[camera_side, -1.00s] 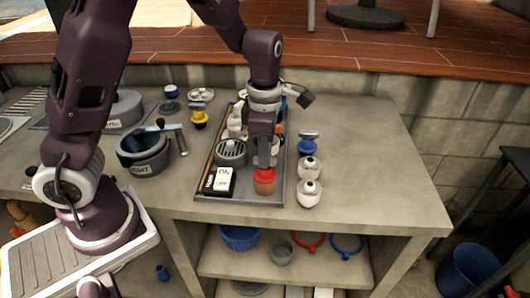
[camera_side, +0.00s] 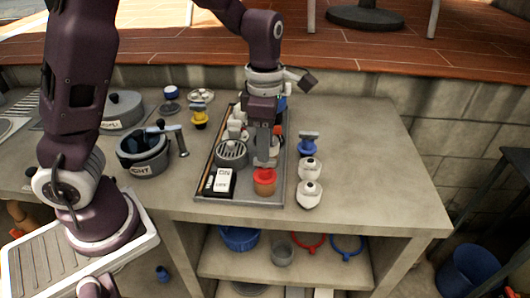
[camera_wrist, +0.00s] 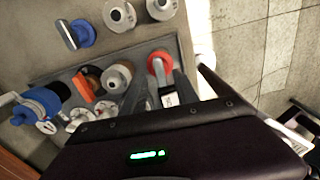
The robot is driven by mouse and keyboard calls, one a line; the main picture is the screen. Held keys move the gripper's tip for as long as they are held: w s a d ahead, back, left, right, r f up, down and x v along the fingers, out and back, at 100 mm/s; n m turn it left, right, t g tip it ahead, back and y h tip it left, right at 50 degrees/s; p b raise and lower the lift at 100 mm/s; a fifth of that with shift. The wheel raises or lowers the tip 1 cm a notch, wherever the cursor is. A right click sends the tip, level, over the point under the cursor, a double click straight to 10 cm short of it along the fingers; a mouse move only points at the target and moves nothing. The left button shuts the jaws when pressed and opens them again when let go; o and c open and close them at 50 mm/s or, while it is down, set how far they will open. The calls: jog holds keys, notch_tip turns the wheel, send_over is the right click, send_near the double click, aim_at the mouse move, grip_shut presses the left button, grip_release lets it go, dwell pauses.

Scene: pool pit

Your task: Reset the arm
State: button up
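My gripper (camera_side: 264,163) points down over the front part of the dark tray (camera_side: 252,198). Its fingertips are just above or at the red-topped pot (camera_side: 264,182); I cannot tell whether they touch it. The wrist view shows the two fingers (camera_wrist: 160,94) apart, with the red ring of the pot (camera_wrist: 160,63) visible beyond them and nothing clearly held between. My arm reaches over the counter from the left, bent at the elbow.
On the tray stand a white switch box (camera_side: 222,181), a grey slotted pot (camera_side: 231,152) and several small items. Two white round jars (camera_side: 309,193) and a blue-topped item (camera_side: 308,146) stand just right of it. The counter's right side (camera_side: 375,150) is clear.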

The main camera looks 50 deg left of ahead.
notch_tip(320, 180, up, 4)
jog(key=shift+f, duration=0.1)
jog(key=s+r+m+t, duration=0.2)
jog(key=s+r+m, duration=0.2)
jog(key=s+m, duration=0.5)
jog(key=s+r+m+t, duration=0.3)
jog(key=s+m, duration=0.7)
jog(key=m, duration=0.7)
jog(key=shift+s+r+t, duration=0.25)
jog(key=shift+r+t, duration=0.05)
jog(key=shift+r, duration=0.55)
